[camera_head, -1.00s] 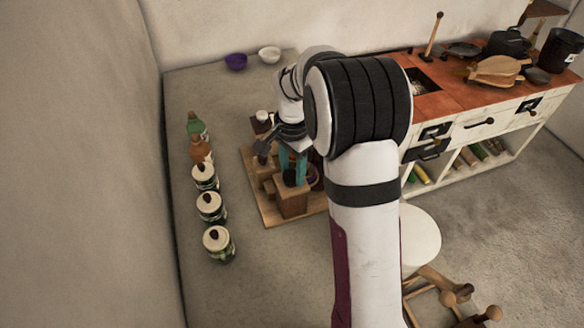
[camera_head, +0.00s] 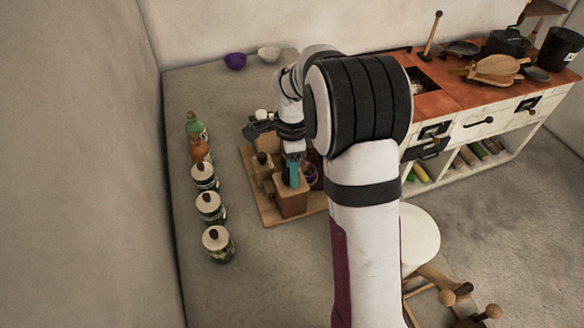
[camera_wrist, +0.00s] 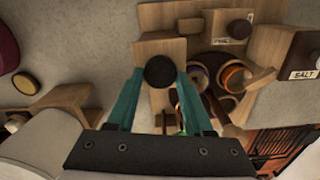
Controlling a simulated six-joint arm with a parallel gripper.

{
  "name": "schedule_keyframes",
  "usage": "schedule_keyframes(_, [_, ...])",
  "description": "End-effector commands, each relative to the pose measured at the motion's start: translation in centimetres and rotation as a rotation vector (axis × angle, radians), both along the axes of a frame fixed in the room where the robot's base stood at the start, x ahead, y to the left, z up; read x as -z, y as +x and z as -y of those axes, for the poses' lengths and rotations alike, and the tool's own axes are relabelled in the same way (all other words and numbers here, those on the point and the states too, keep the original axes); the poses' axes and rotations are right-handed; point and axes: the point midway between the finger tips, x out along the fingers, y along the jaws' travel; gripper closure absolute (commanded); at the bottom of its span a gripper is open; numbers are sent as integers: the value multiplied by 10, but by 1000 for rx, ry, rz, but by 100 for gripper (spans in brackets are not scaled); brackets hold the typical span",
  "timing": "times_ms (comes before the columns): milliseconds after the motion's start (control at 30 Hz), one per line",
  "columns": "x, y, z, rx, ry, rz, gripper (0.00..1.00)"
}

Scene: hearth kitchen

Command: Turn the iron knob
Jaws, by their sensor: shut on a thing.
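The iron knob (camera_wrist: 160,71) is a dark round cap in the wrist view, at the end of a wooden block (camera_wrist: 160,48). My gripper (camera_wrist: 160,80) has its two teal fingers shut on the knob, one on each side. In the head view my gripper (camera_head: 293,176) points down onto the top of the wooden block (camera_head: 291,200), which stands at the front of a wooden board (camera_head: 262,207). The knob is hidden behind the fingers in that view.
Several lidded jars (camera_head: 210,207) and two bottles, one green (camera_head: 196,128), stand in a row to the left. Close to my gripper in the wrist view are colored rings (camera_wrist: 232,78) and a block labelled SALT (camera_wrist: 285,55). Two bowls (camera_head: 235,61) sit at the back.

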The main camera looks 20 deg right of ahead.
Motion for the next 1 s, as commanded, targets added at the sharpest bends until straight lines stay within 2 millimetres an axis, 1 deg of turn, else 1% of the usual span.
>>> schedule_keyframes(400, [0, 0, 0, 5, 1, 1, 100])
schedule_keyframes(433, [0, 0, 0, 5, 1, 1, 45])
schedule_keyframes(567, [0, 0, 0, 5, 1, 0, 22])
schedule_keyframes(600, [0, 0, 0, 4, 1, 0, 19])
schedule_keyframes(867, [-1, 0, 0, 4, 0, 1, 19])
schedule_keyframes(967, [-11, 1, 0, 5, 0, 2, 19])
schedule_keyframes(1000, [-19, 1, 0, 4, -1, 3, 19])
